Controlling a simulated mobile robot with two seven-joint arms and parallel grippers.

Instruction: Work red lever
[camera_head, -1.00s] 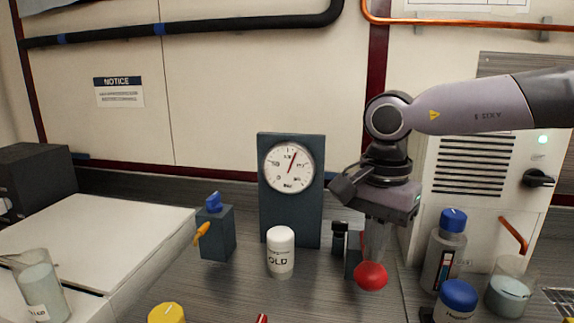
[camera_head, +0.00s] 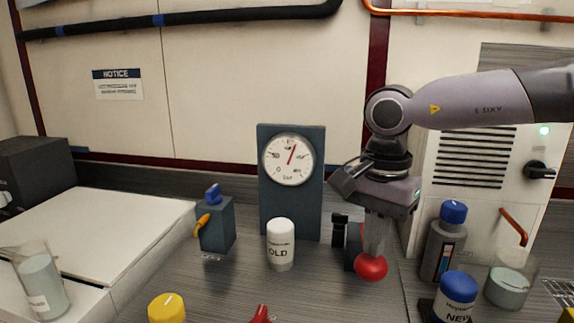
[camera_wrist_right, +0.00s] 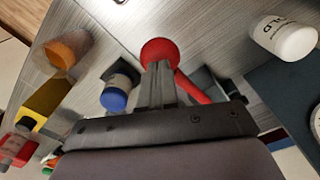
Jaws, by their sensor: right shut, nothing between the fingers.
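The red lever has a round red knob (camera_head: 371,267) in front of a dark box beside the gauge panel. In the right wrist view the knob (camera_wrist_right: 160,52) is at my fingertips, and a red bar (camera_wrist_right: 192,88) runs back from it. My right gripper (camera_head: 374,250) points down, shut and empty, its fingertips at or just behind the knob. I cannot tell whether they touch it. The right gripper (camera_wrist_right: 157,75) hides part of the lever. My left gripper is not in view.
A dial gauge (camera_head: 288,159) stands behind a white bottle (camera_head: 280,246). A blue box with an orange lever (camera_head: 203,221) is at left. Blue-capped bottles (camera_head: 445,245) and a beaker (camera_head: 508,285) crowd the right. A yellow cap (camera_head: 167,307) and another red item (camera_head: 261,314) show in front.

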